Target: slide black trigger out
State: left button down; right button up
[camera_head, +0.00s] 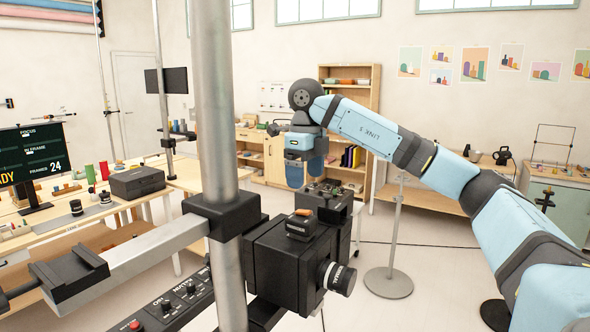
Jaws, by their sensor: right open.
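A small black unit with an orange patch, which looks like the black trigger (301,224), sits on top of a boxy black camera (282,262). The camera's lens (339,278) points to the lower right. My right gripper (306,177) hangs pointing down, above and behind the trigger in the picture. Its blue fingers are apart and I see nothing between them. The gripper appears clear of the trigger, though the depth between them is hard to judge. My left gripper is not in view.
A metal post (218,120) with a black clamp (222,212) stands left of the camera. A control panel (172,305) with knobs and a red button lies below. A black box with knobs (330,196) stands behind the camera. A round-based stand (388,282) is on the floor to the right.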

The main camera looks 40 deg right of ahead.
send_over(307, 218)
notch_tip(307, 218, down, 5)
jog(key=shift+s+r, duration=0.1)
jog(key=shift+r, duration=0.1)
notch_tip(307, 218, down, 7)
jog(key=shift+p, duration=0.6)
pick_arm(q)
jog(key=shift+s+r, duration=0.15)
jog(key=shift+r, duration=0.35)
pick_arm(e)
jog(key=shift+a+f, duration=0.1)
jog(key=shift+f, duration=0.65)
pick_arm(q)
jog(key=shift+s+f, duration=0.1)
pick_arm(e)
jog(key=shift+c, duration=0.5)
jog(key=c, duration=1)
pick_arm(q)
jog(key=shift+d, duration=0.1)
pick_arm(e)
jog(key=shift+w+a+r, duration=0.1)
jog(key=shift+w+a, duration=0.05)
jog(key=shift+w, duration=0.4)
